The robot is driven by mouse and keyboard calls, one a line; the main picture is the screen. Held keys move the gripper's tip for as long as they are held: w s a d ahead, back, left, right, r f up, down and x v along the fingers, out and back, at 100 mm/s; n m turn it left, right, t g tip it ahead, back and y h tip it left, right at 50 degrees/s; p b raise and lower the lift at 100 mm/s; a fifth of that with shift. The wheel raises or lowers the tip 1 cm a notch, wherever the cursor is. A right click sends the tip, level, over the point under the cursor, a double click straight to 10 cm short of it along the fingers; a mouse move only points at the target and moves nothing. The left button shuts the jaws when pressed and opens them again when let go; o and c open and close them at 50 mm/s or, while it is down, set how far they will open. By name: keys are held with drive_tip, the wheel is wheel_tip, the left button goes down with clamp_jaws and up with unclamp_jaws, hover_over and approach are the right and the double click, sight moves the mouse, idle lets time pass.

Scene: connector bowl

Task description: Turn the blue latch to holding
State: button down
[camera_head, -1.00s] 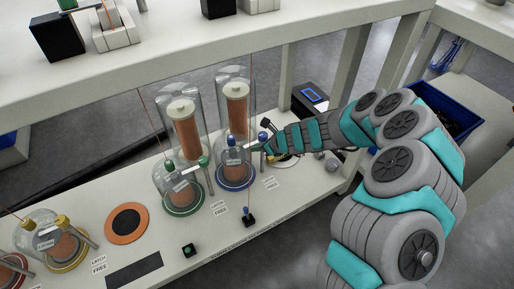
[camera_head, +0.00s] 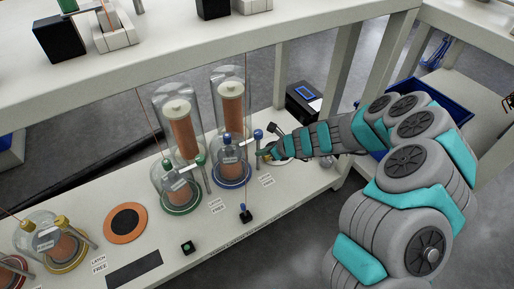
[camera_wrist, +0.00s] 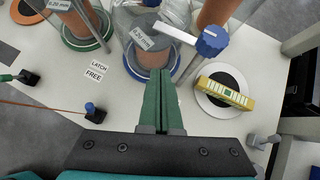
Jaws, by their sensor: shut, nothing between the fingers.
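The blue latch shows in the wrist view as a blue knob (camera_wrist: 212,40) at the end of a pale bar, beside a clear jar on a blue ring base (camera_wrist: 135,68). In the head view the blue knob (camera_head: 258,134) stands at the right of the blue-ringed jar (camera_head: 232,180). My gripper (camera_wrist: 162,74) is shut and empty; its green fingers point at the front of the jar, below and left of the knob. In the head view my gripper (camera_head: 263,152) is just below the knob. I cannot tell whether it touches anything.
A green-ringed jar (camera_head: 180,207) stands left. A "LATCH FREE" card (camera_wrist: 97,70) lies in front. A yellow piece (camera_wrist: 228,92) lies on a dark-centred white disc at right. A small blue-topped lever (camera_head: 245,213) stands near the front edge. A shelf (camera_head: 200,50) runs behind.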

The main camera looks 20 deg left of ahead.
drive_tip(key=s+d+r, duration=0.4)
drive_tip(key=d+r, duration=0.1)
drive_tip(key=r, duration=0.2)
